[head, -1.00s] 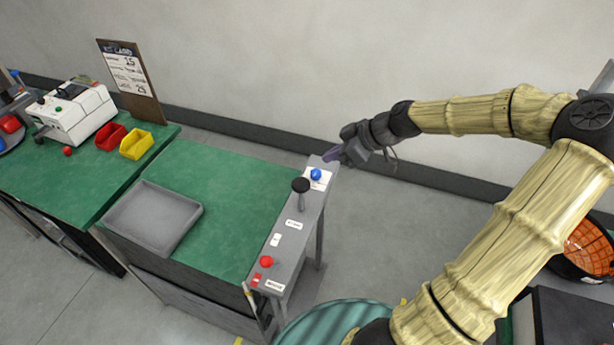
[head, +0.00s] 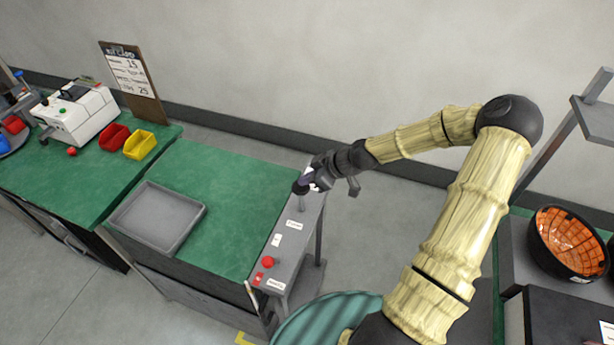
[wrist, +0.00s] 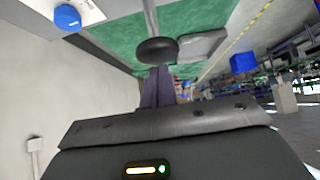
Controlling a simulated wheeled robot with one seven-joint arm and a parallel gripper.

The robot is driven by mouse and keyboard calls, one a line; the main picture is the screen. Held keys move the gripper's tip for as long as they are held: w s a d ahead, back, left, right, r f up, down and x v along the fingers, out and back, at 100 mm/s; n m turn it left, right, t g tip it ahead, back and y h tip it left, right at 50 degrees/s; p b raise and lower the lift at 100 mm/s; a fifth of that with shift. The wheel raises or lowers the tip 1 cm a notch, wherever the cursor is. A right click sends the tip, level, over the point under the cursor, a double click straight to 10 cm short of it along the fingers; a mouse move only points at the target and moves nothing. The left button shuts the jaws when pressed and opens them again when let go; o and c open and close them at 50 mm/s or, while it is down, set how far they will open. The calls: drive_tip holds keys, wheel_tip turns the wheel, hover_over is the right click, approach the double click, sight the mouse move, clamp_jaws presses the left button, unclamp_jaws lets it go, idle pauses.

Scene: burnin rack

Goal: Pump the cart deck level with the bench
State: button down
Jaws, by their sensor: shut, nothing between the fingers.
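The cart's green deck (head: 235,190) stands beside the green bench (head: 95,185); I cannot tell their exact height difference. A grey control panel (head: 283,262) runs along the deck's right side. On it a pump lever with a round black knob (head: 299,189) stands upright; the knob also shows in the wrist view (wrist: 157,50). A red button (head: 268,262) is at the panel's near end. A blue button (wrist: 67,17) shows in the wrist view but is hidden by my gripper in the head view. My gripper (head: 306,183) is shut and empty, its fingertips close to the knob; contact is unclear.
A grey tray (head: 158,218) lies on the deck. On the bench are a white machine (head: 78,113), red (head: 114,137) and yellow (head: 140,145) bins and a clipboard (head: 132,80). At right a black bowl with orange inside (head: 568,242) sits on a grey surface.

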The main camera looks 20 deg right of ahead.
drive_tip(key=shift+f, duration=0.35)
drive_tip(key=shift+f, duration=0.1)
wheel_tip(320, 180, down, 6)
drive_tip(key=b, duration=0.6)
drive_tip(key=shift+f, duration=0.2)
drive_tip(key=shift+s, duration=0.15)
drive_tip(key=shift+r+p, duration=0.4)
drive_tip(key=shift+r, duration=0.2)
wheel_tip(320, 180, up, 4)
drive_tip(key=shift+a+f+p, duration=0.1)
drive_tip(key=shift+f+p, duration=0.1)
drive_tip(key=shift+p, duration=0.95)
drive_tip(key=b+v, duration=0.3)
drive_tip(key=v, duration=0.6)
drive_tip(key=shift+d+r, duration=0.2)
drive_tip(key=shift+d, duration=0.15)
